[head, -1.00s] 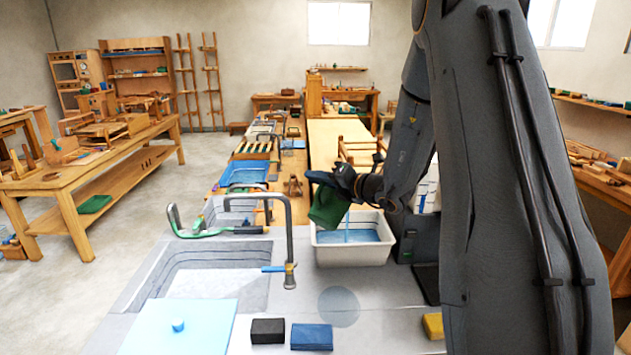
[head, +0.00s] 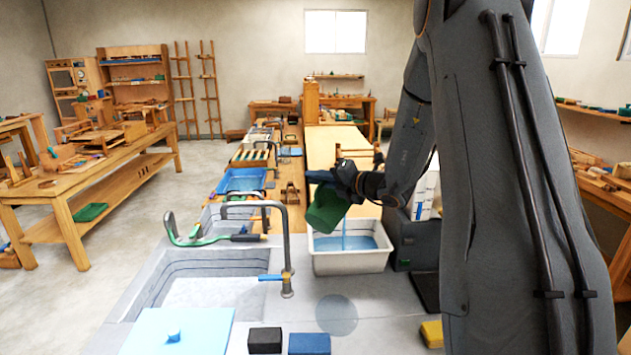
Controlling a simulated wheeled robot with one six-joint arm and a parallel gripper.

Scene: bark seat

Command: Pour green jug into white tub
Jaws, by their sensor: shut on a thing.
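The green jug (head: 327,210) is tilted over the white tub (head: 348,264), with its mouth pointing down. A thin blue stream (head: 344,232) falls from it into the tub. Blue liquid (head: 350,243) lies in the tub. My gripper (head: 338,178) is shut on the jug at its upper side and holds it above the tub's back left part. The jug's handle and my fingertips are hard to make out.
A sink (head: 205,275) with a curved tap (head: 288,240) stands left of the tub. A black block (head: 265,340), a blue block (head: 309,343) and a yellow block (head: 432,333) lie at the front. A light blue board (head: 178,332) lies front left. Counter in front of the tub is mostly clear.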

